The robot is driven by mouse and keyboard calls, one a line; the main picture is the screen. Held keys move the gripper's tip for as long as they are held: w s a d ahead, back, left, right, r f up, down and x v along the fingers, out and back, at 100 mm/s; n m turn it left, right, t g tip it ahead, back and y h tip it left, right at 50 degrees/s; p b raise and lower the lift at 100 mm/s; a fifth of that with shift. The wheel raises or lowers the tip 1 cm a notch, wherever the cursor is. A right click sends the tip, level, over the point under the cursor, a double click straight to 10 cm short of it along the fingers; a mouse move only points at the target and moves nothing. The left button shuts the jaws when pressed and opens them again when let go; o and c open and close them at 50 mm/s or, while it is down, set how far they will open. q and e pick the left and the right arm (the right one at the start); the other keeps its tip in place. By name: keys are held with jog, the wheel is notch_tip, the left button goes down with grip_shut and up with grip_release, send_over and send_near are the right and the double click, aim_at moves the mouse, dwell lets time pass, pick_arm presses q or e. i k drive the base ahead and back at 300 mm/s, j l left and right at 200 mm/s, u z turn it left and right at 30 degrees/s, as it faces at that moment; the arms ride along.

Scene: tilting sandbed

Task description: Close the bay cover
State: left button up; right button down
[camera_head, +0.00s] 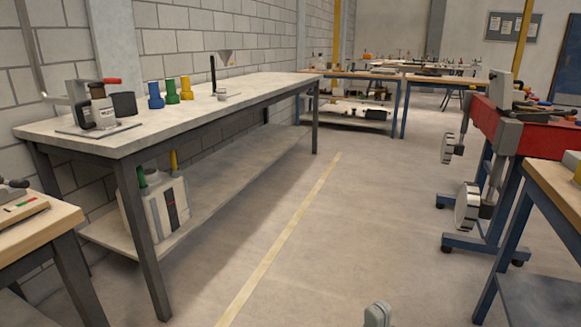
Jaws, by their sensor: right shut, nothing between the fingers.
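I cannot make out a bay cover for certain in the head view. A red machine (497,124) on a blue wheeled frame (487,243) stands at the right, cut off by the picture edge. It has grey round handwheels (467,206) on its side and a grey upright part (501,88) on top. My right gripper (377,312) shows only as a small grey tip at the bottom edge, shut and empty. It is well apart from the machine and touches nothing visible. My left gripper is out of view.
A long grey bench (210,110) on the left carries a clamp-like device (98,108) and coloured bottles (172,92). Wooden benches stand at the near left (35,232) and near right (552,182). The middle floor (350,220) is clear, with a yellow line.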

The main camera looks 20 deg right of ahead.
aim_at(501, 82)
jog(key=i+l+z, duration=0.2)
jog(key=z, duration=0.2)
jog(key=i+l+z, duration=0.1)
jog(key=i+z, duration=0.5)
jog(key=z, duration=0.25)
jog(key=i+z, duration=0.4)
jog(key=i+l+z, duration=0.1)
jog(key=i, duration=0.3)
